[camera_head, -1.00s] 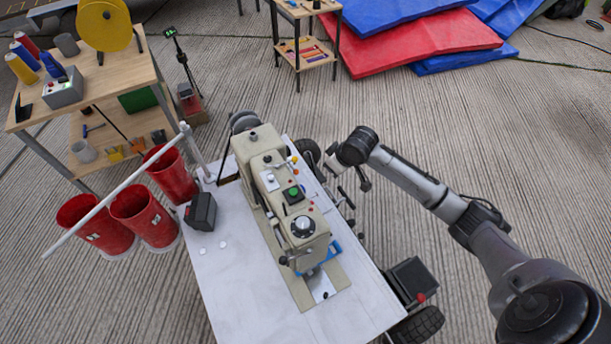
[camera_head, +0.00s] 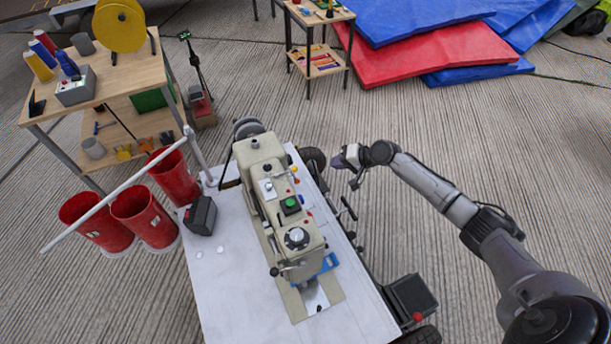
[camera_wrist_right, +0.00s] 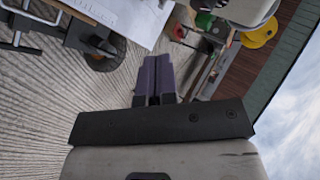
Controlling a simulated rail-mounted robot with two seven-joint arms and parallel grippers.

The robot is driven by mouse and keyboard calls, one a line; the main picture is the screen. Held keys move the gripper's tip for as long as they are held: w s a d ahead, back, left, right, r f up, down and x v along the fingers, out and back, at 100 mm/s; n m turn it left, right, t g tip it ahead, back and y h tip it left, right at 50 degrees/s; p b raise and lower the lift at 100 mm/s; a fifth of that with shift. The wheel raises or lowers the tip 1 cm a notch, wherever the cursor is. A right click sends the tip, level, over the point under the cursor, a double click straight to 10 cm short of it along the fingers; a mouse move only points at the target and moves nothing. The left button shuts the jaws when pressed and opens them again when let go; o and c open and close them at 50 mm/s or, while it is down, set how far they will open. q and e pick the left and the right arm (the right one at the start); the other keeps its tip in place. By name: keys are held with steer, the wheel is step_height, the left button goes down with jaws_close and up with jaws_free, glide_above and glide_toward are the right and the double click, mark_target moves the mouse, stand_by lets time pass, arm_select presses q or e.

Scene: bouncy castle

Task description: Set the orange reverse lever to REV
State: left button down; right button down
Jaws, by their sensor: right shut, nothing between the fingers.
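The beige sewing machine (camera_head: 268,215) stands on a white-topped cart. Small coloured controls sit along its right side. A small orange one (camera_head: 294,169), which looks like the reverse lever, is near the upper right edge. It is too small to read its setting or any REV mark. My right gripper (camera_head: 338,162) is to the right of the machine, beyond the cart's edge, apart from the lever. In the right wrist view its purple fingers (camera_wrist_right: 154,78) are together, with nothing between them. My left gripper is not in view.
The white cart top (camera_head: 225,275) holds a dark box (camera_head: 201,215) left of the machine. Red bins (camera_head: 143,217) and a white pole (camera_head: 110,200) stand left. A wooden workbench (camera_head: 125,85) is farther back. Open floor lies right of the cart.

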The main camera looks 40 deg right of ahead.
steer(key=s+a+b+x, duration=0.2)
steer(key=b+x, duration=0.5)
steer(key=x, duration=0.6)
steer(key=shift+f, duration=0.3)
steer(key=shift+a, duration=0.1)
